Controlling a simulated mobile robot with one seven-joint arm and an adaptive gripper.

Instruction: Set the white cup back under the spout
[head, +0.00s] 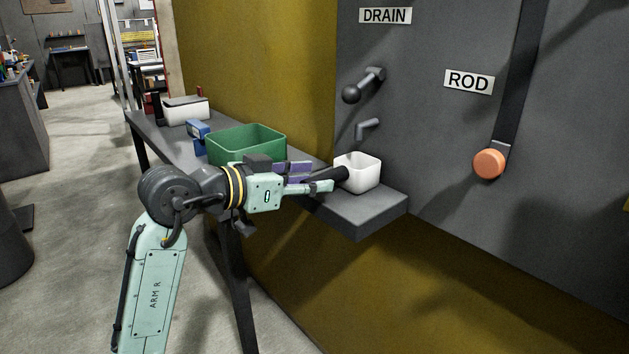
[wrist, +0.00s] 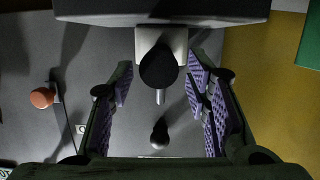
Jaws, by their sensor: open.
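The white cup (head: 358,172) is square and upright on the dark shelf (head: 369,214), near its right end. Its thick black handle (head: 333,174) points toward my gripper. The grey spout (head: 367,128) sticks out of the wall above the cup; from here the cup looks roughly below it. My gripper (head: 322,179) is open at the handle. In the wrist view, which is upside down, the handle (wrist: 158,68) shows end-on between the purple-padded fingers, apart from both. The cup (wrist: 177,41) is behind it, and the spout (wrist: 160,97) lines up with it.
A green bin (head: 245,142) stands on the shelf left of the cup, with a blue item (head: 198,130) and a white box (head: 186,110) farther along. The DRAIN lever (head: 363,85) is above the spout. An orange knob (head: 489,163) hangs on the ROD bar to the right.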

